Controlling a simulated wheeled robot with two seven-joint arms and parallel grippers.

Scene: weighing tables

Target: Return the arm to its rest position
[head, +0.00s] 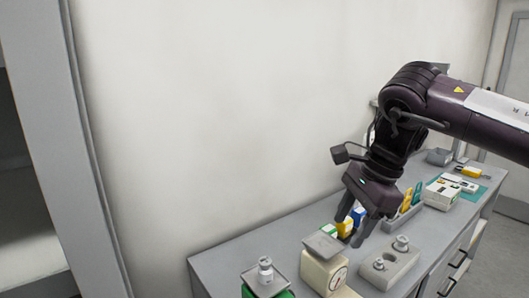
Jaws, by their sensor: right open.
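My right arm comes in from the right and bends down over the grey table (237,261). My right gripper (352,229) points down with its fingers apart. It is above the table, behind and to the right of a cream scale (325,275) with a round dial and a flat pan. Small yellow, blue and green boxes (346,226) show partly behind the fingers. I see nothing held between the fingers, though whether they touch the boxes is unclear. My left gripper is not in view.
A metal weight (265,271) stands on the pan of a green scale (247,292) at the front left. A grey block (391,267) holds metal weights. White boxes (441,195) and a teal mat (484,196) lie farther right. A pale wall (220,120) rises behind the table.

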